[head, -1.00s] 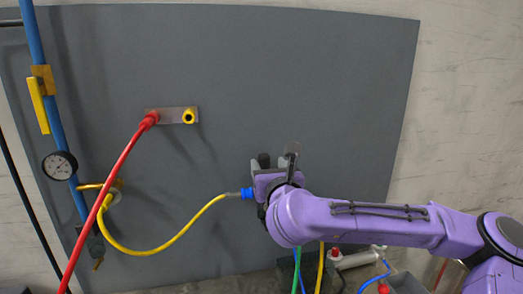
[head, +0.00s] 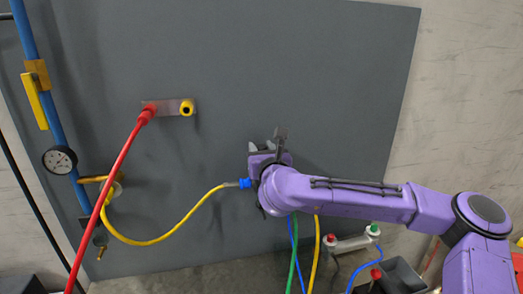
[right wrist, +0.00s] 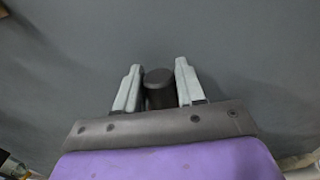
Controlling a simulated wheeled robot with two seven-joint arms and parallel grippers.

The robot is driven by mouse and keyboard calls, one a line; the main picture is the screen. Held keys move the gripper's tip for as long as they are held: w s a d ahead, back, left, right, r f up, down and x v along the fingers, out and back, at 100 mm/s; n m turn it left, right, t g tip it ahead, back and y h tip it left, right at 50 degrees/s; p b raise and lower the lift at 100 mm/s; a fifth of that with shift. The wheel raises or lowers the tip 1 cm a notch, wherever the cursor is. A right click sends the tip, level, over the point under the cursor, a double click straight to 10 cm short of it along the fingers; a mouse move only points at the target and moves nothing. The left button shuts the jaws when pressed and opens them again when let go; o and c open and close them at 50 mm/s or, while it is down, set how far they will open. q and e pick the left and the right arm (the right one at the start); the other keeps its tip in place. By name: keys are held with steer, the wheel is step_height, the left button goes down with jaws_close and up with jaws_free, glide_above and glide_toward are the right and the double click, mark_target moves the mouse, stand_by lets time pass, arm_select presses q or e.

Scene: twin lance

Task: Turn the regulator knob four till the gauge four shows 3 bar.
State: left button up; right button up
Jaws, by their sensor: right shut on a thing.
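A round gauge (head: 60,160) with a white dial and black rim sits on a blue pipe at the left in the head view. Its reading and any number are too small to make out. My right gripper (head: 264,147) is in front of the grey panel. In the right wrist view, the right gripper (right wrist: 159,68) is shut on a dark cylinder (right wrist: 158,90) between its pale fingers. I cannot tell whether this is regulator knob four. A blue fitting (head: 246,183) on a yellow hose is beside the gripper in the head view. My left gripper is not in view.
A grey panel (head: 320,70) stands behind. A metal plate (head: 166,106) carries a red hose (head: 118,171) and a yellow ring fitting (head: 187,108). A yellow lever (head: 36,102) is on the blue pipe. Several hoses and a white fixture with red and green caps (head: 351,243) are low right.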

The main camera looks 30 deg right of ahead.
steer(key=shift+d+f+n+y+b, duration=0.1)
steer(key=shift+n+y+b, duration=0.6)
steer(key=shift+y, duration=0.4)
steer(key=shift+n+t+y+b, duration=0.3)
steer(key=shift+n+y, duration=0.3)
steer(key=shift+y, duration=0.3)
steer(key=shift+n+y, duration=0.6)
steer(key=shift+y, duration=0.4)
steer(key=shift+r+n+y, duration=0.2)
steer(key=shift+n+y, duration=0.6)
steer(key=shift+y, duration=0.7)
steer(key=o, duration=0.9)
steer(key=shift+f, duration=0.1)
steer(key=shift+o, duration=0.2)
